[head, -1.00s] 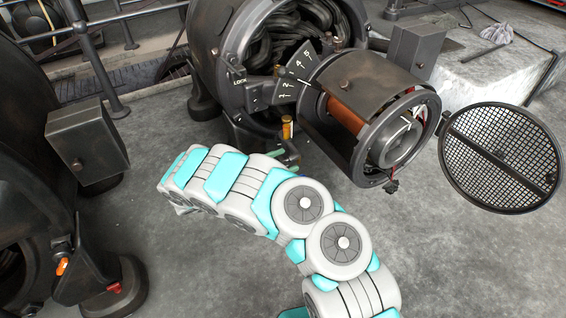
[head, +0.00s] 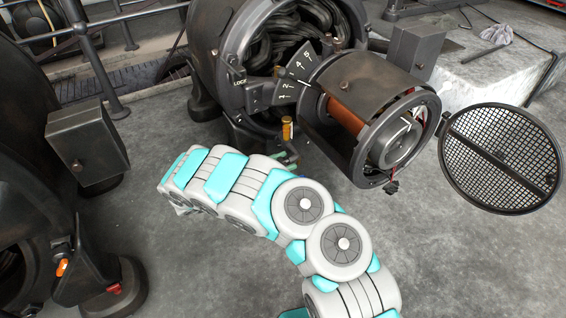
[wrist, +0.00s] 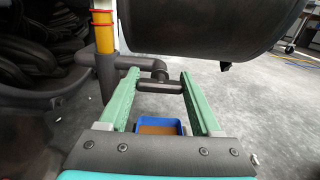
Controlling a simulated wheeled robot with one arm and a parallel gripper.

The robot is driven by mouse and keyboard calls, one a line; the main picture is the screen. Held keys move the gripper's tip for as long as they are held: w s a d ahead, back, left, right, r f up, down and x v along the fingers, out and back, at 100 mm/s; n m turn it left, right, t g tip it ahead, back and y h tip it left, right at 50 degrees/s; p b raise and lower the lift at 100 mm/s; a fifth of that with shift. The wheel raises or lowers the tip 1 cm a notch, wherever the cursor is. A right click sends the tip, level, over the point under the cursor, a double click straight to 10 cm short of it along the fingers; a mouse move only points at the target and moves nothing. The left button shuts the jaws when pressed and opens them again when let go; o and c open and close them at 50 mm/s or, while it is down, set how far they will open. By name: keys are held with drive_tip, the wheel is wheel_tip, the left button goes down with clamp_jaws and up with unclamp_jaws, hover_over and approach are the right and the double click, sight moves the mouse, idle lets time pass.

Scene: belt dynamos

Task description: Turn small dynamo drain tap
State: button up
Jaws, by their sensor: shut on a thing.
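The drain tap's dark bar handle (wrist: 160,87) sits below a pipe elbow in the wrist view, at the foot of the small dynamo (head: 365,115). My gripper (wrist: 159,76) has two green fingers, one at each end of the handle, and is shut on it lengthwise. In the head view, my gripper (head: 288,158) shows only as small green fingers beyond my arm. The tap is mostly hidden there.
A yellow sight glass with red bands (wrist: 103,32) rises left of the tap. A blue tray with brown contents (wrist: 160,127) lies below. The dynamo's dark drum (wrist: 205,25) overhangs the tap. A round mesh cover (head: 500,160) stands at right.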

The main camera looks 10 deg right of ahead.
drive_tip(key=shift+r+p, duration=0.1)
drive_tip(key=shift+p, duration=0.2)
drive_tip(key=shift+n+p, duration=0.85)
drive_tip(key=shift+n, duration=0.15)
drive_tip(key=shift+w+n+p, duration=0.1)
drive_tip(key=shift+n+p, duration=1)
drive_tip(key=shift+n, duration=0.8)
drive_tip(key=o, duration=1.4)
drive_tip(key=shift+p+v, duration=0.3)
drive_tip(key=shift+v, duration=3.65)
